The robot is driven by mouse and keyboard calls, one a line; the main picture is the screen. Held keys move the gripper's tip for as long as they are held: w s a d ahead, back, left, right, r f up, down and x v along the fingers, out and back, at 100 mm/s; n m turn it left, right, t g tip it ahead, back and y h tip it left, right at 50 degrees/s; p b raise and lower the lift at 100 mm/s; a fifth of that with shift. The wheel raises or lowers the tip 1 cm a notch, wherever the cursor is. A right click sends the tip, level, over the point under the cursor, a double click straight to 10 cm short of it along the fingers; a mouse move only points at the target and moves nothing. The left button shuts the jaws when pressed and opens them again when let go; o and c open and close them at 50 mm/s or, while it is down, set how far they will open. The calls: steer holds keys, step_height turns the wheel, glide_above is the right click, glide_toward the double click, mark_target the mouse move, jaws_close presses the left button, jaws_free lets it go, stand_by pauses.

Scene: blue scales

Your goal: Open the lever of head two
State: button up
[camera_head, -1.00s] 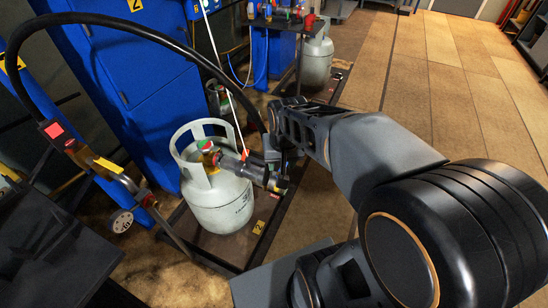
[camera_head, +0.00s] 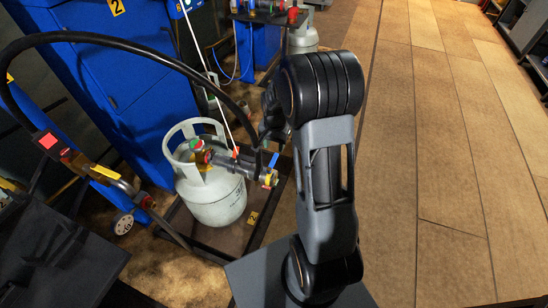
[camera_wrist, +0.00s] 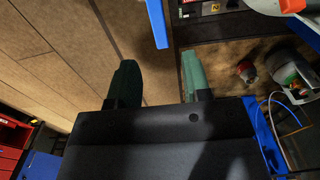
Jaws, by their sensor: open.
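Head two (camera_head: 235,163) is a dark filling head on a black hose, lying level at the top of a light grey gas cylinder (camera_head: 218,200). A slim blue lever (camera_head: 273,160) stands up at its right end. A blue bar (camera_wrist: 157,22), likely this lever, hangs at the top of the wrist view. My gripper (camera_wrist: 160,80) is open and empty, its two green fingers wide apart. The bar lies ahead of the gap between the fingers, apart from them. In the head view my arm hides most of the gripper, just right of the head.
The cylinder stands on a dark scale plate (camera_head: 190,228) with a yellow number 2 label. A blue cabinet (camera_head: 110,80) is behind it. The black hose (camera_head: 150,52) arches over from the left. Open floor (camera_head: 430,150) lies to the right.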

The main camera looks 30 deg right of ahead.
mark_target(274, 158)
step_height(274, 158, down, 6)
steer(key=shift+f+b, duration=0.25)
steer(key=shift+b, duration=0.5)
steer(key=shift+c, duration=0.3)
jaws_close()
